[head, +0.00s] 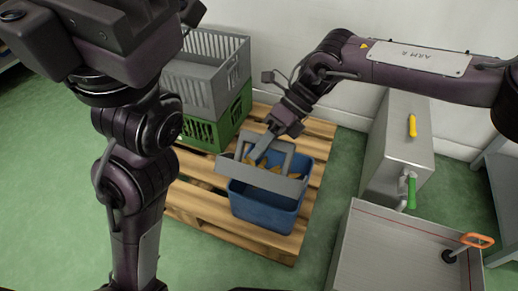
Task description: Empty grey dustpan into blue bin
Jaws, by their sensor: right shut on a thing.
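The blue bin (264,211) stands on a wooden pallet near the middle of the head view. The grey dustpan (262,180) is over the bin's top and covers much of its opening. Orange-brown bits (261,164) show behind the dustpan's front wall; I cannot tell whether they lie in the dustpan or the bin. My right gripper (264,148) reaches down from the upper right and is shut on the dustpan, at its back part. My left arm hangs down at the left, and its gripper is out of the picture.
Grey (203,75) and green (215,126) crates are stacked behind left on the pallet (285,245). A grey cabinet (398,145) with yellow and green handles stands right. A metal-topped table (395,245) with an orange-handled tool (470,243) is at front right. Green floor is clear left.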

